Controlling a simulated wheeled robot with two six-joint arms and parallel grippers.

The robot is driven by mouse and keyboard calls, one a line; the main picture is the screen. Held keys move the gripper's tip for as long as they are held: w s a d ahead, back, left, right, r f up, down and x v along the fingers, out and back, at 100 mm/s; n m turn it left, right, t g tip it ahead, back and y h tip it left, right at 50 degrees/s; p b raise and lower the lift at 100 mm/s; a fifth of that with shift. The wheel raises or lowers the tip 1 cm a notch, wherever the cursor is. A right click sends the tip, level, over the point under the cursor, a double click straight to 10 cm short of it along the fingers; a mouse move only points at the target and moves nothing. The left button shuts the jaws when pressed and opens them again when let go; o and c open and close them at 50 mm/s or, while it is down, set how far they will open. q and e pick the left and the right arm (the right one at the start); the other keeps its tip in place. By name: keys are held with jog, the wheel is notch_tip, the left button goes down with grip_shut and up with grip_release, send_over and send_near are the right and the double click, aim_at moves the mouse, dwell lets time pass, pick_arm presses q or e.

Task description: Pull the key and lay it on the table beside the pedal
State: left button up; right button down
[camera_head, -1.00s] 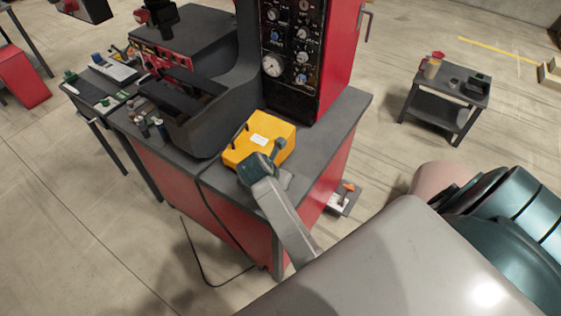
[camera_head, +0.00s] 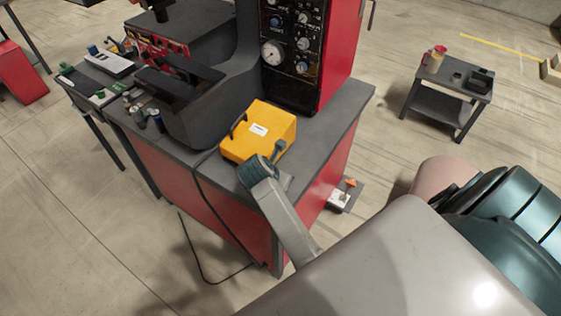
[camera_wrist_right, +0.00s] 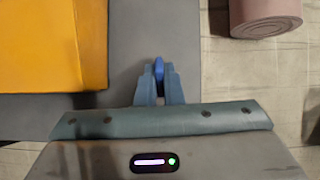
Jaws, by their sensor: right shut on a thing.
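My right gripper (camera_wrist_right: 160,84) is shut on a small bright blue piece, which looks like the key (camera_wrist_right: 159,69). Only part of the piece shows between the fingers. In the head view the right gripper (camera_head: 278,152) is over the near right part of the dark worktop, close beside the yellow box-like unit. This yellow unit (camera_head: 262,119), apparently the pedal, lies on the worktop with a white label on top. It also shows at the upper left of the right wrist view (camera_wrist_right: 50,45). My left gripper is not in view.
The red-sided machine bench (camera_head: 330,112) carries a control panel (camera_head: 287,38) behind the yellow unit and a dark trough (camera_head: 190,110) to its left. A black cable (camera_head: 215,212) hangs down the bench front. A small side table (camera_head: 445,85) stands apart at right.

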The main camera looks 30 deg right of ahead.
jog(key=shift+f+b, duration=0.9)
jog(key=shift+f, duration=0.15)
jog(key=c, duration=1.5)
grip_release()
jog(key=b+v, duration=0.2)
jog(key=v, duration=0.5)
jog(key=shift+a+r, duration=0.15)
jog(key=shift+r, duration=0.05)
